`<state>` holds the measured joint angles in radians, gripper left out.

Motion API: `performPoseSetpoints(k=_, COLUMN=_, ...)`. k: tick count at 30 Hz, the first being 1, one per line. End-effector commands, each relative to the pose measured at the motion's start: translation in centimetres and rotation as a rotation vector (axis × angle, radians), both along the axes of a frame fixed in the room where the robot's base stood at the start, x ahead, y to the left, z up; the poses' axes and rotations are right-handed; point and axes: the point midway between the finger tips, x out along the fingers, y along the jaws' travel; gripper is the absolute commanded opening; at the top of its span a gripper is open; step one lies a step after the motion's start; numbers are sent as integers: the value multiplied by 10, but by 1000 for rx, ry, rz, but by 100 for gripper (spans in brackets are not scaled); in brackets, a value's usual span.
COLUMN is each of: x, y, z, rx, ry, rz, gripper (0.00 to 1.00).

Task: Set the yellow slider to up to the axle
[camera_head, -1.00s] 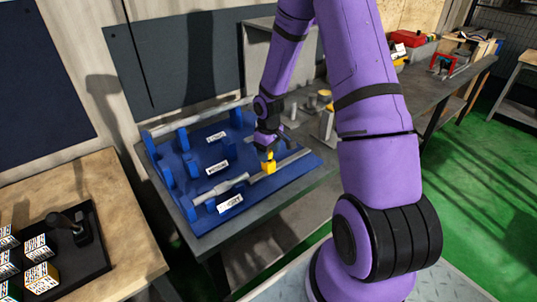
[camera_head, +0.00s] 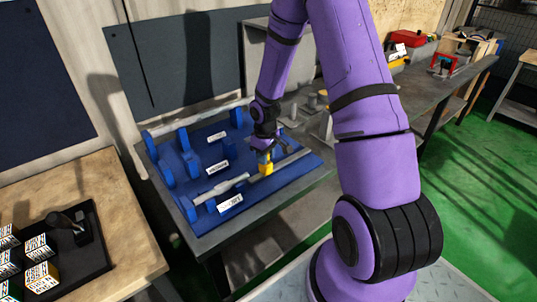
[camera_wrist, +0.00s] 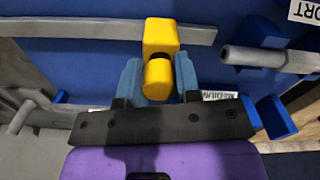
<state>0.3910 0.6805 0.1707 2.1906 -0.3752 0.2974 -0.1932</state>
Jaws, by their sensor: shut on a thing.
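The yellow slider (camera_head: 266,164) sits on a grey rail (camera_head: 290,157) on the blue board's near side. In the wrist view the slider (camera_wrist: 160,38) shows a block on the rail (camera_wrist: 100,28) with a round yellow knob (camera_wrist: 157,80). My gripper (camera_wrist: 158,84) is shut on this knob, one finger on each side. In the head view my gripper (camera_head: 265,148) comes down on the slider from above. The grey axle (camera_head: 228,187) lies in blue holders to the left of the slider. In the wrist view its end (camera_wrist: 235,55) is apart from the slider.
The blue board (camera_head: 262,194) carries several white labels and blue holders. A longer bar (camera_head: 195,118) lies along its back. A wooden table (camera_head: 110,225) with a black tray (camera_head: 85,262) of cubes stands at left. Grey cylinders (camera_head: 311,101) stand behind my gripper.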

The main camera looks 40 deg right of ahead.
Motion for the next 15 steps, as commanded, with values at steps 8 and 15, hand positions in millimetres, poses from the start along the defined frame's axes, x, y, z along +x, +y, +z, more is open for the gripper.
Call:
performPoseSetpoints(k=8, x=-1, y=47, z=0, rx=0, ry=-1, rz=6, gripper=0)
performPoseSetpoints(k=15, x=-2, y=61, z=0, rx=1, ry=-1, rz=1, gripper=0)
